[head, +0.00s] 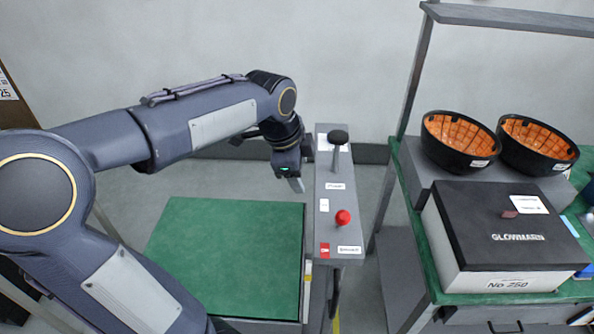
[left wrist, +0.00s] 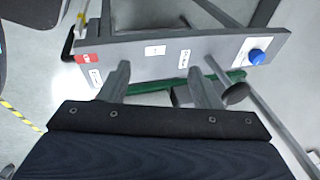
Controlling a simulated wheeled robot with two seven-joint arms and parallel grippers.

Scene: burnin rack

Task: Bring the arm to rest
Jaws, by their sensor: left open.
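My left arm reaches in from the left in the head view. Its gripper (head: 292,183) hangs beside the left edge of a grey control panel (head: 323,225), near the panel's upper half. In the left wrist view the two fingers of my left gripper (left wrist: 158,75) are spread apart with nothing between them. The panel (left wrist: 125,58) lies beyond the fingertips there. A black-knobbed lever (head: 338,137) and a red knob (head: 343,217) stand on the panel. The black knob (left wrist: 235,93) shows near the right finger. My right gripper is not in view.
A green-topped table (head: 225,255) left of the panel is bare. On the right bench stand a black-lidded GLOWMARN box (head: 507,230) and two black bowls with orange insides (head: 455,140) (head: 538,145). A blue button (left wrist: 256,57) shows on the panel in the wrist view.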

